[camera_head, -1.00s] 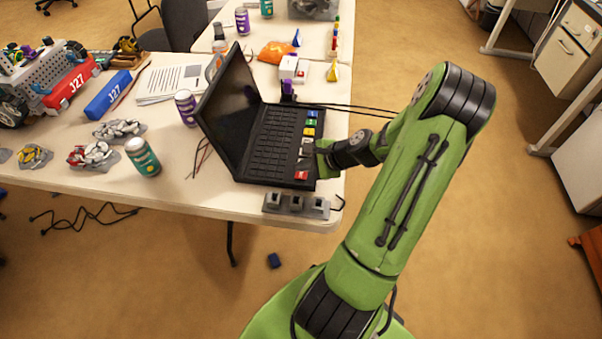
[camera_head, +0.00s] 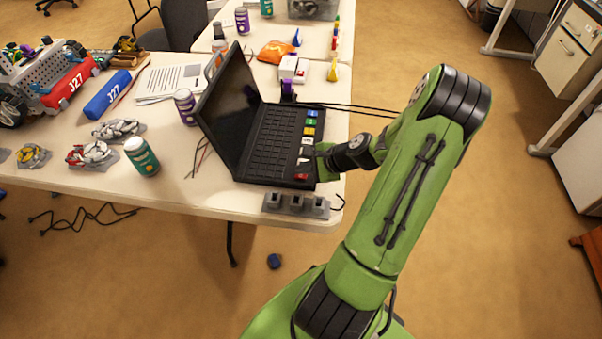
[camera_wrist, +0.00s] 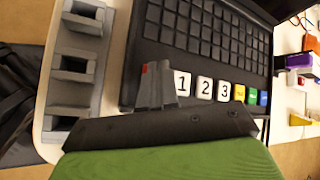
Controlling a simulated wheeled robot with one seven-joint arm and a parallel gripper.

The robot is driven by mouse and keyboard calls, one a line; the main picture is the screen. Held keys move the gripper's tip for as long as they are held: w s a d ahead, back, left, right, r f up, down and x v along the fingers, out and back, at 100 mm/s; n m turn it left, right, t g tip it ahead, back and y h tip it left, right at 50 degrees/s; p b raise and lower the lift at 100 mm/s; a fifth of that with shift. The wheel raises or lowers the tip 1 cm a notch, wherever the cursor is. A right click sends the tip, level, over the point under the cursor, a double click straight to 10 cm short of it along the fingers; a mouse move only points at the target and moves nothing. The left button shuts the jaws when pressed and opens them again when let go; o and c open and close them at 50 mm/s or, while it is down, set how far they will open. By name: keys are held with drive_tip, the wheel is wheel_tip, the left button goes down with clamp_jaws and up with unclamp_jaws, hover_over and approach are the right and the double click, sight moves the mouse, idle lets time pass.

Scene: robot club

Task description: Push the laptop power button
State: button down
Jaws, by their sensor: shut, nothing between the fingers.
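The open laptop (camera_head: 268,148) stands on the white table, its dark screen tilted back on the left. A column of coloured buttons runs along its right edge; the red button (camera_head: 301,177) is at the near end. In the wrist view the laptop keyboard (camera_wrist: 205,35) shows with white keys marked 1, 2 and 3 (camera_wrist: 204,88). My gripper (camera_wrist: 152,72) is shut and empty, its fingertips over the near end of the button row. A bit of red (camera_wrist: 145,69) shows beside the fingertips, mostly hidden. In the head view my gripper (camera_head: 314,160) is just above the red button. I cannot tell whether it touches.
A grey block with square posts (camera_head: 296,205) sits at the table's near edge (camera_head: 245,207). Cans (camera_head: 142,156), a paper stack and a robot model (camera_head: 45,85) stand left of the laptop. Black cables (camera_head: 350,107) run behind the buttons.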

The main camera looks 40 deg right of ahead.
sight(304, 176)
drive_tip(key=shift+f, duration=0.25)
drive_tip(key=shift+r+p, duration=0.85)
drive_tip(key=shift+r, duration=0.15)
wheel_tip(304, 176, up, 6)
drive_tip(key=p, duration=0.5)
drive_tip(key=shift+p, duration=0.3)
